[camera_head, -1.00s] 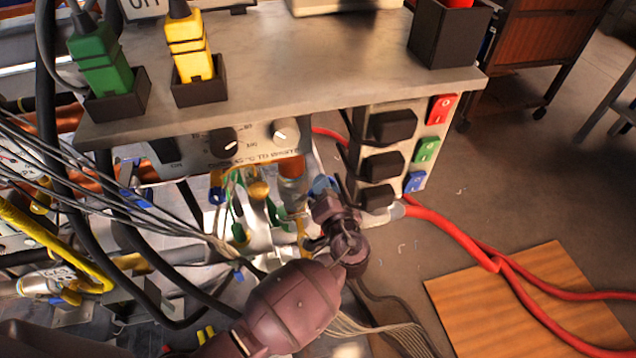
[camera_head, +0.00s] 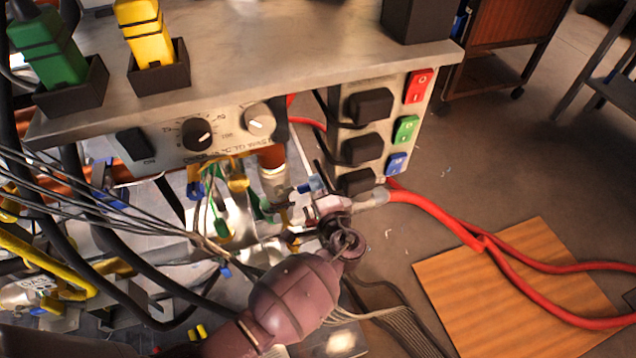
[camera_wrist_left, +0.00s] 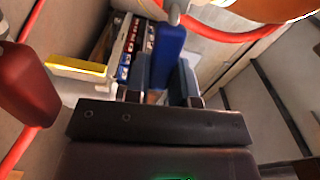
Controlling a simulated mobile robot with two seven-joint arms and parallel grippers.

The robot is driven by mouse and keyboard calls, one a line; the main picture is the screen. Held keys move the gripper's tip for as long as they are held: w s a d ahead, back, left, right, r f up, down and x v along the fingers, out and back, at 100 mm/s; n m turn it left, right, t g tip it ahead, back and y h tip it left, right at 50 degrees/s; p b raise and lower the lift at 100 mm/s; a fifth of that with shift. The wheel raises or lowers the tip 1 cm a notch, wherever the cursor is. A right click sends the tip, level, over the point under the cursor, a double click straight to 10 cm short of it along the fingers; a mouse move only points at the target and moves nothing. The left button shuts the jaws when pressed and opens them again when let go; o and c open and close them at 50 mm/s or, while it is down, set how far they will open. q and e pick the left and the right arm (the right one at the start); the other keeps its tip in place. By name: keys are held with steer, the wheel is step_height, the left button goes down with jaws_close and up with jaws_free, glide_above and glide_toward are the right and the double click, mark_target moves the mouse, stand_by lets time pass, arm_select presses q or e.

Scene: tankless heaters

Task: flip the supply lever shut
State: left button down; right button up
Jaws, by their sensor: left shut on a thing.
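A blue lever (camera_head: 312,184) sits on the pipework below the heater's control panel, by a copper pipe. In the left wrist view the blue lever (camera_wrist_left: 169,52) stands between the two fingers of my left gripper (camera_wrist_left: 166,76), which is shut on it. In the head view my left gripper (camera_head: 325,205) reaches up from my arm to the lever, and my wrist hides part of the fittings. My right gripper is not in view.
The panel (camera_head: 215,135) with knobs overhangs the pipes. Black plugs (camera_head: 370,105) and coloured switches stand to the right. Loose cables hang at the left. A red hose (camera_head: 440,220) runs right past a wooden board (camera_head: 525,285). The wrist view shows a yellow handle (camera_wrist_left: 75,67) and a red one (camera_wrist_left: 25,82).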

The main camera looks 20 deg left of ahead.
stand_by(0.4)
arm_select(q)
steer(key=c, duration=1)
jaws_free()
steer(key=shift+o, duration=0.2)
steer(key=shift+s, duration=0.1)
